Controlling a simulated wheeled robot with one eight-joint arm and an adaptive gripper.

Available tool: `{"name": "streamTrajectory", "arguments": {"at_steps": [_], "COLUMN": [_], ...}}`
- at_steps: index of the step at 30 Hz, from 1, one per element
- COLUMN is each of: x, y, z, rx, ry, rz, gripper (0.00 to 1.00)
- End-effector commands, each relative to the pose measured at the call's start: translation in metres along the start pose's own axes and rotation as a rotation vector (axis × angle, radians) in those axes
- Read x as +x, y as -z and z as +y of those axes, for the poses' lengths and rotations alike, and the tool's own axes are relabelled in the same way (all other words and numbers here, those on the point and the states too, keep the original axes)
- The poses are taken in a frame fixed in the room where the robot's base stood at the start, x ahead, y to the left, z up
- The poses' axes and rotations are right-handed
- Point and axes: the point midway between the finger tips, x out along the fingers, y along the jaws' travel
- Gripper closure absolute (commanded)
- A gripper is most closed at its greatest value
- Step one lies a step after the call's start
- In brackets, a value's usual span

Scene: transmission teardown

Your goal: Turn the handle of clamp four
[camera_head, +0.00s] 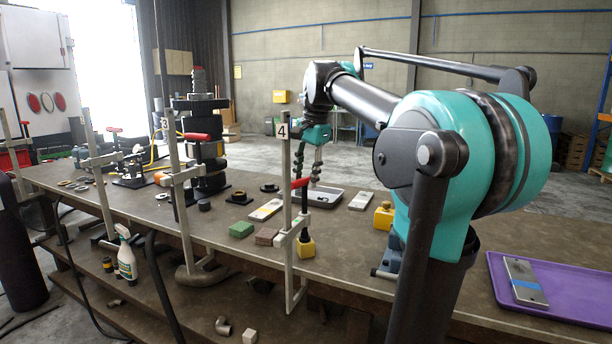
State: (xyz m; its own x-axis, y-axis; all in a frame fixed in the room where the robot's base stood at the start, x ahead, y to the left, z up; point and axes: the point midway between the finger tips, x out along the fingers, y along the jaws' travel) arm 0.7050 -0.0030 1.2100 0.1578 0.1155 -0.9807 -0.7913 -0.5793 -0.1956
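Clamp four (287,226) stands upright at the front edge of the workbench, with a white "4" tag near its top. Its red handle (300,183) sits on the screw at the right of the bar, above a yellow block (306,247). My gripper (309,174) hangs pointing down from the teal wrist, behind the clamp's bar in this view and just above the handle. Its two dark fingers look apart, with nothing seen between them. Whether a finger touches the handle cannot be told from this angle.
More clamps with red handles stand to the left, one tagged 3 (165,123) beside a dark gear stack (205,150). A grey tray (326,198), small blocks and a yellow container (384,215) lie on the bench. A purple tray (575,302) is at the right.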

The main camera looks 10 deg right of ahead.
Motion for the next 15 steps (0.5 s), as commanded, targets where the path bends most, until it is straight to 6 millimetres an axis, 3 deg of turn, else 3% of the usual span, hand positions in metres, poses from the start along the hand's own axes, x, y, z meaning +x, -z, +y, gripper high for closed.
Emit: {"name": "streamTrajectory", "arguments": {"at_steps": [8, 15], "x": [-0.001, -0.031], "y": [0.0, 0.0], "z": [0.0, 0.0], "rx": [0.0, 0.0], "ry": [0.0, 0.0], "rz": [0.0, 0.0], "gripper": [0.6, 0.6]}}
